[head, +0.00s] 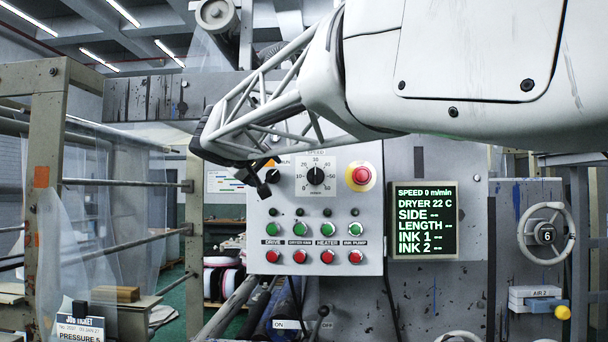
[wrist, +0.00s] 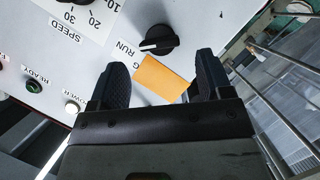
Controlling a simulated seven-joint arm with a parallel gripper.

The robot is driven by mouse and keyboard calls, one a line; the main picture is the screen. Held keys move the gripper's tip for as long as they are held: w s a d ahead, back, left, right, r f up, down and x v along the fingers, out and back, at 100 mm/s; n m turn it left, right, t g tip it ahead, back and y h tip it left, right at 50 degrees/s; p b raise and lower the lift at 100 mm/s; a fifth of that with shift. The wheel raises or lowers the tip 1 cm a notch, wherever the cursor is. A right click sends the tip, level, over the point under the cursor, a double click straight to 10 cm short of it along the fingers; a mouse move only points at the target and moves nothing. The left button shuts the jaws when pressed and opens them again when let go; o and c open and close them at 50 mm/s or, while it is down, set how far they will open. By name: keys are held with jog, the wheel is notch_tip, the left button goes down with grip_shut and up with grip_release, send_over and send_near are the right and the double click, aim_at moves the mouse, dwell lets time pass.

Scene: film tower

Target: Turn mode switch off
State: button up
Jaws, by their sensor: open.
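The mode switch (wrist: 158,40) is a black round knob on the grey control panel. Its white pointer line points left in the wrist view, toward the word RUN. An orange plate (wrist: 160,78) lies beside the knob, with a partly hidden label ending in G. My gripper (wrist: 160,80) is open, with one dark finger on each side of the orange plate. The knob lies ahead of the fingertips, not between them, and no contact shows. In the head view my gripper (head: 257,181) is in front of the panel's upper left corner and partly hides the switch.
The panel has a SPEED dial (head: 315,176), a red emergency button (head: 360,176) on yellow, and rows of green and red buttons below. A display (head: 424,220) stands to the right. A steel frame (head: 45,170) with clear sheeting stands left. My arm spans the top right.

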aim_at(270, 175)
jog(key=shift+x, duration=1.75)
jog(key=c, duration=0.9)
